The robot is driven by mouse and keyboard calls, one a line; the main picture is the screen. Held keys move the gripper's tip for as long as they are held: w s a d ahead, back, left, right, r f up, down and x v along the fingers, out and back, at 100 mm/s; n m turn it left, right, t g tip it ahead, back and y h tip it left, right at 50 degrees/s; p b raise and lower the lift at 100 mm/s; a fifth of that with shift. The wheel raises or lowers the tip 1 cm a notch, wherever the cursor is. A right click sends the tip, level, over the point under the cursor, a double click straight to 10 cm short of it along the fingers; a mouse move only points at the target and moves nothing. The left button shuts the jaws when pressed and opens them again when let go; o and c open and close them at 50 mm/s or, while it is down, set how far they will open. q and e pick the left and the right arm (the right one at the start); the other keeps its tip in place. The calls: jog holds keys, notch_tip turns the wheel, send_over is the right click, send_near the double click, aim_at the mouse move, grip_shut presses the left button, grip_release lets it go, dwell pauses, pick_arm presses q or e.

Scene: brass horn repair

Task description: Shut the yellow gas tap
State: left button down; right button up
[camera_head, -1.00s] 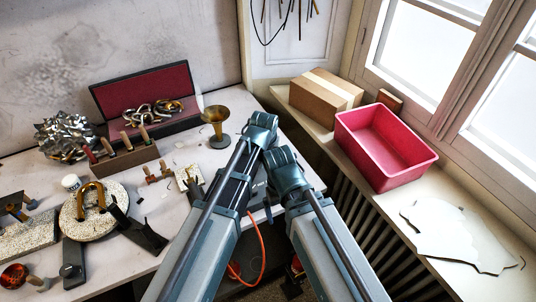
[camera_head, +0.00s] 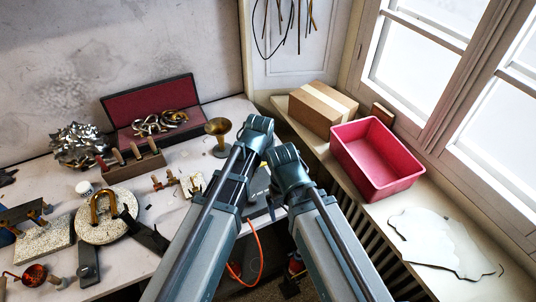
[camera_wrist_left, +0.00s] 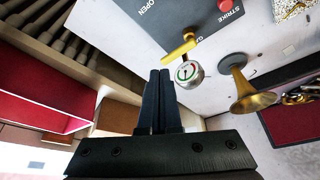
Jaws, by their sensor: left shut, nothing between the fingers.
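My left gripper (camera_wrist_left: 160,74) is shut and empty. Its fingertips appear just below and left of the lever in that view; I cannot tell whether they touch it. In the head view my own arm links cover the tap and the left fingertips. My right gripper is not seen; only right arm links show.
Beside the tap are "OPEN" lettering and a red STRIKE button (camera_wrist_left: 226,5). A brass horn bell (camera_head: 218,128) stands nearby on the bench. A pink bin (camera_head: 351,160) and cardboard box (camera_head: 318,116) sit on the window ledge. Tools crowd the bench's left side.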

pick_arm(q)
jog(key=p+v, duration=0.2)
jog(key=v, duration=0.2)
jog(key=shift+r+p, duration=0.1)
jog(key=shift+p, duration=0.25)
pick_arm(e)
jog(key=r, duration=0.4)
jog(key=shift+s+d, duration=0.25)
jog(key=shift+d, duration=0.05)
pick_arm(q)
jog(key=s+a+f+n+g, duration=0.2)
jog(key=s+a+g, duration=0.1)
jog(key=s+a, duration=1.05)
jog(key=s+d+f+m+g+y+b, duration=0.1)
jog(key=s+d+f+m+b, duration=0.3)
jog(key=d+f+b, duration=0.2)
jog(key=d, duration=0.2)
jog(key=shift+s+d+g+y+b, duration=0.3)
jog(key=shift+d+y, duration=0.1)
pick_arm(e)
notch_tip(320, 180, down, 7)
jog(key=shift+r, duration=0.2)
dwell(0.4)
